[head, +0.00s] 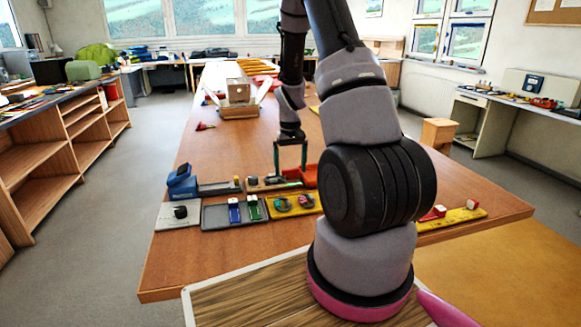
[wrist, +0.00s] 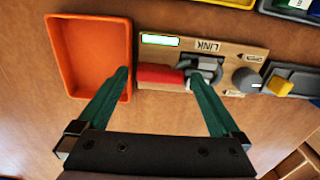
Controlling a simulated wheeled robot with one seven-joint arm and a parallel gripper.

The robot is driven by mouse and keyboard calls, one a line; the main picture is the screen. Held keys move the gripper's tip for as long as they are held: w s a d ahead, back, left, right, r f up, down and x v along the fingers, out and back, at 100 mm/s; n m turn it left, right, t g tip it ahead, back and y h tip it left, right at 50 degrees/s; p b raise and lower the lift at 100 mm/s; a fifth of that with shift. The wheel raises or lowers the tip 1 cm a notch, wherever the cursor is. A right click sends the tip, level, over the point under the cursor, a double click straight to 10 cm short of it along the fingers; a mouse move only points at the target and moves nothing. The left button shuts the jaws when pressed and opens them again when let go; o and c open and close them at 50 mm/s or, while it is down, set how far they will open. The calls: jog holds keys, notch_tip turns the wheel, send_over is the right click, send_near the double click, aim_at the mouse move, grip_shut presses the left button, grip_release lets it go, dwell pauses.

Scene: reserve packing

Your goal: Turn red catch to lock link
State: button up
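The red catch (wrist: 160,77) is a red bar lying sideways on a tan board (wrist: 228,53) marked LINK, seen upside down in the wrist view. Its right end meets a grey metal bracket (wrist: 206,66). My gripper (wrist: 159,75) is open, with two green fingers. One fingertip is just left of the catch, the other near its right end by the bracket; I cannot tell whether either touches.
An orange tray (wrist: 89,60) lies left of the board in the wrist view. A round grey knob (wrist: 247,80) sits on the board's right part. A grey unit with a yellow block (wrist: 281,87) is beside it. Trays with several parts line the wooden table (head: 215,245).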

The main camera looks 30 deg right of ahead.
notch_tip(320, 180, up, 11)
dwell(0.5)
dwell(0.3)
notch_tip(320, 180, up, 7)
jog(key=t, duration=0.1)
send_over(285, 183)
jog(key=s+a+r+m+t, duration=0.1)
jog(key=s+a+r, duration=0.1)
jog(key=s+r, duration=0.15)
jog(key=s+a+r+t, duration=0.1)
jog(key=s+a+r, duration=0.2)
jog(key=r, duration=0.2)
jog(key=s+a+r+t+y, duration=0.1)
jog(key=s+a+r+t, duration=0.1)
jog(key=s, duration=0.5)
jog(key=s+a+r+m+t+y, duration=0.1)
jog(key=s+a+r+t, duration=0.1)
jog(key=s+a+r, duration=0.2)
jog(key=s+r, duration=0.2)
jog(key=s, duration=0.1)
